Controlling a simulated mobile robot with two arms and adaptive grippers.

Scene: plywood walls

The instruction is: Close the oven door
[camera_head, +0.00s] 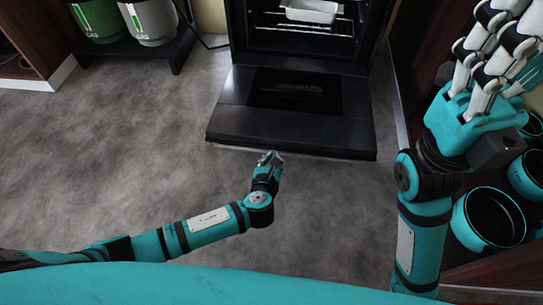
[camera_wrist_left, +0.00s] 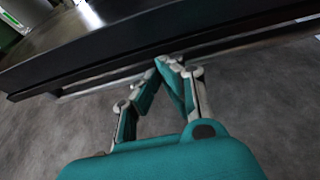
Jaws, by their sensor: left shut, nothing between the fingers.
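The black oven door (camera_head: 290,125) is open and folded down flat in front of the oven, with a dark glass panel in its middle. A light handle bar (camera_wrist_left: 100,86) runs along its outer edge in the left wrist view. My left gripper (camera_head: 270,157) is at the door's outer edge, near its middle. In the left wrist view its fingertips (camera_wrist_left: 168,63) meet close to the handle bar, with nothing between them; I cannot tell if they touch it. My right gripper (camera_head: 492,60) is raised at the upper right, away from the door.
The oven cavity (camera_head: 300,42) is open, with a light metal tray (camera_head: 310,11) on a rack. Teal pots (camera_head: 488,218) stand on a shelf at the right. Green and white bins (camera_head: 150,20) stand on a black stand (camera_head: 170,48) at upper left. The grey floor at left is clear.

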